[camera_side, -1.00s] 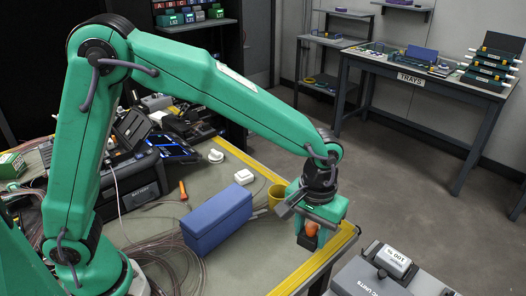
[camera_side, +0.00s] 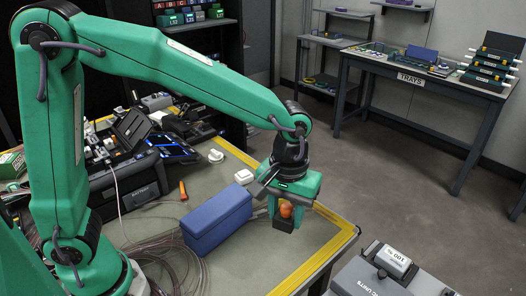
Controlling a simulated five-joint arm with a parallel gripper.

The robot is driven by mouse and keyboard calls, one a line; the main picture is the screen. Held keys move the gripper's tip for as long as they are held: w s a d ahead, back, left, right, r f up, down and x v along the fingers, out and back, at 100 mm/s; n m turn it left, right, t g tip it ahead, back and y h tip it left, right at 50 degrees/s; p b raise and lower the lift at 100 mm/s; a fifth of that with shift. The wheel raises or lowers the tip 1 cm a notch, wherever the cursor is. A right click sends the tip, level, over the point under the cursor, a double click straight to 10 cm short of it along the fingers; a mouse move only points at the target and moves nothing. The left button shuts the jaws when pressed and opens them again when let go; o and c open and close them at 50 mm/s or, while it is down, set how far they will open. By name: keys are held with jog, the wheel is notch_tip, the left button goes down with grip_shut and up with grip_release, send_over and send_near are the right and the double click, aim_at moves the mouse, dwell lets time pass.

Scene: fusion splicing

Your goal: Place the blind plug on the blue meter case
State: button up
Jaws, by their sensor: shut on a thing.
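The blue meter case (camera_side: 216,221) is a long blue box lying on the green-grey bench mat. My gripper (camera_side: 287,216) points down just right of the case, above the mat near the yellow bench edge. It is shut on a small orange-red thing, which I take to be the blind plug (camera_side: 286,210). The plug shows between the jaws and is partly covered by them. It is apart from the case, off its right end.
A white block (camera_side: 244,176) and a small white round part (camera_side: 216,156) lie behind the case. A black battery case (camera_side: 135,180), an orange-handled tool (camera_side: 183,190) and loose clear tubing (camera_side: 170,255) are to the left. A grey unit (camera_side: 385,275) stands at the front right.

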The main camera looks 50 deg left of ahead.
jog(key=s+a+r+n, duration=0.4)
jog(key=s+a+r, duration=0.1)
jog(key=s+a, duration=0.4)
jog(key=shift+s+r+n, duration=0.25)
jog(key=shift+s+n, duration=0.15)
jog(key=shift+a, duration=0.1)
send_over(217, 205)
notch_tip(217, 205, down, 7)
jog(key=shift+f, duration=2)
jog(key=shift+f, duration=0.15)
jog(key=o, duration=1)
